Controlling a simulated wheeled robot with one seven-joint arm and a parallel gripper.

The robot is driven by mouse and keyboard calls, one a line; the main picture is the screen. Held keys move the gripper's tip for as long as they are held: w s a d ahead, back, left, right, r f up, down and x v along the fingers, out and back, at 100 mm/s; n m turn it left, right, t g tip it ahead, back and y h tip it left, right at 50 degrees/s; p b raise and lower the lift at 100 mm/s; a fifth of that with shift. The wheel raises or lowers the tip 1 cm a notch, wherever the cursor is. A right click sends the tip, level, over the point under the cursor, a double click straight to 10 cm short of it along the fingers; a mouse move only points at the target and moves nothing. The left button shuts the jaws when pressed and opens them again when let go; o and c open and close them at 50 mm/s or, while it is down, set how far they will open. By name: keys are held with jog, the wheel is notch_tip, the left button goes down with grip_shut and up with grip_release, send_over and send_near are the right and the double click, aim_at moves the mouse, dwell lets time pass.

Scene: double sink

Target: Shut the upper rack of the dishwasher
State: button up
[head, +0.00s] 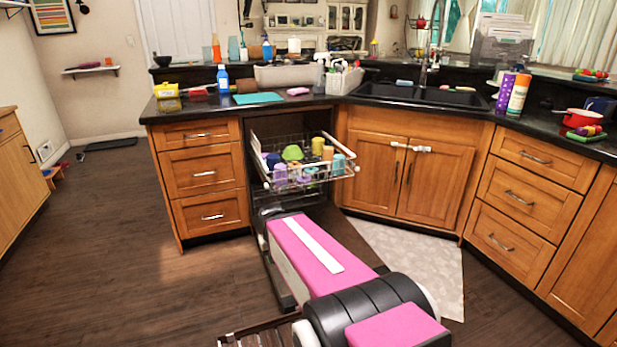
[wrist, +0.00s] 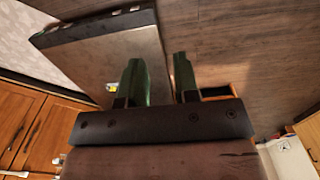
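The upper rack (head: 312,181) is pulled out of the dishwasher opening below the counter in the head view. It holds several coloured cups and a green bowl (head: 292,153). The dishwasher door (head: 347,240) is folded down, partly covered by my pink arm. In the wrist view a flat, metallic panel (wrist: 105,65), seemingly this door, lies beyond my gripper. My gripper (wrist: 158,82) has its two greenish fingers apart with nothing between them. In the head view my gripper is hidden behind my arm, which reaches towards the dishwasher below the rack. The rack is not clearly visible in the wrist view.
Drawers (head: 205,172) stand left of the dishwasher; a sink cabinet (head: 408,178) stands to its right. A light rug (head: 415,265) lies before the sink. Part of a dark wire rack (head: 262,335) shows at the bottom edge. The wooden floor (head: 110,240) at left is clear.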

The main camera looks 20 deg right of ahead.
jog(key=shift+w, duration=0.2)
grip_shut()
jog(key=w+d+r+n+t+y, duration=0.1)
jog(key=w+d+r+n, duration=0.3)
jog(key=w, duration=0.6)
jog(key=w+d+r+n+t+y, duration=0.15)
jog(key=w+d+n, duration=0.35)
jog(key=w, duration=0.5)
jog(key=w+d+r+n+t+y, duration=0.15)
jog(key=w+d+r+n, duration=0.25)
jog(key=w+d+r, duration=0.4)
jog(key=w+d+r+n+t+y, duration=0.1)
jog(key=w+d+r+n+t, duration=0.1)
jog(key=w+d+r+n, duration=0.5)
jog(key=m, duration=0.3)
send_near(291, 175)
notch_tip(291, 175, down, 3)
jog(key=s+a, duration=0.2)
jog(key=w, duration=0.1)
jog(key=w+f, duration=0.1)
jog(key=w, duration=0.1)
jog(key=shift+w+a, duration=0.15)
jog(key=shift+w, duration=0.1)
jog(key=shift+w+r, duration=0.1)
jog(key=shift+w, duration=0.45)
